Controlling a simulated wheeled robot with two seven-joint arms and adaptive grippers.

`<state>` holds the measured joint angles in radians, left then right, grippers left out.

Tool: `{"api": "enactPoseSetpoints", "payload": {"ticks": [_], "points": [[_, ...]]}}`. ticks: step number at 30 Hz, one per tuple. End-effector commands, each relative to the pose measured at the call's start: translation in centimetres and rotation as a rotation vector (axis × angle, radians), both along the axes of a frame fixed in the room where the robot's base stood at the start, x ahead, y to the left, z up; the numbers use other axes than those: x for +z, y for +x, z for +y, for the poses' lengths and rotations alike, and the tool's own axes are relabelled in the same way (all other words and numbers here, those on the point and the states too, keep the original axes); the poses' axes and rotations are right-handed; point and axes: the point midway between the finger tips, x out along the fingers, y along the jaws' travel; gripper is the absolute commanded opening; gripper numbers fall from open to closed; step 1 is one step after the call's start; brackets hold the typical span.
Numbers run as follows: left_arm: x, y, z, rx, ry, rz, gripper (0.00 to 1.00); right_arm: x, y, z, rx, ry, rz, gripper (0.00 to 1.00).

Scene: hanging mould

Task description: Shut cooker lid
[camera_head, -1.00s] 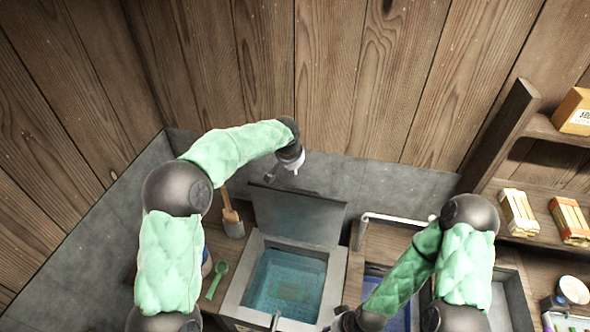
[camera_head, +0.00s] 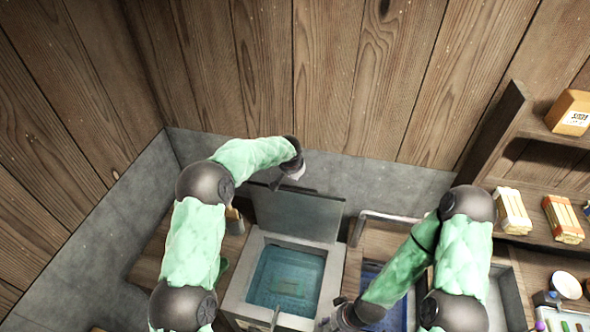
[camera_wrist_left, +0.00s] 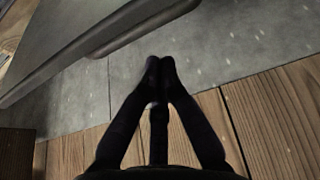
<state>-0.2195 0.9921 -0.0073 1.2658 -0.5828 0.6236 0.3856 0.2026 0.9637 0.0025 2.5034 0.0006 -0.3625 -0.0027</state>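The cooker (camera_head: 235,290) is a pale square box with bluish water and a submerged grid inside. Its grey lid (camera_head: 300,215) stands raised at the back edge, so the top is open. My left gripper (camera_head: 277,184) is at the lid's upper edge, partly hidden by its own wrist; I cannot tell whether it touches. In the left wrist view, the left gripper's dark fingertips (camera_wrist_left: 160,66) meet with nothing between them. The lid appears there as a grey slab (camera_wrist_left: 70,45) at upper left. My right gripper (camera_head: 340,318) is low, by the cooker's front right corner, and partly cut off.
A grey wall strip (camera_head: 400,185) and wooden planks stand close behind the lid. A blue basin (camera_head: 372,280) with a pale pipe (camera_head: 390,217) is right of the cooker. A shelf (camera_head: 535,180) with packages is at far right. My left arm partly covers a green spoon and a holder.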

Motion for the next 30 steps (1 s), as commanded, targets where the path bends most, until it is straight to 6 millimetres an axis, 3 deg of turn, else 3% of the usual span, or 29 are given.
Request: {"api": "enactPoseSetpoints", "payload": {"ticks": [12,30], "points": [[0.0,-2.9,0.6,0.0,-0.001,0.0,0.0,1.0,0.0,0.0,0.0,0.0,0.0,0.4],[-0.2,-3.0,0.6,-0.001,-0.002,-0.01,0.0,0.3,0.0,0.0,0.0,0.0,0.0,0.4]]}}
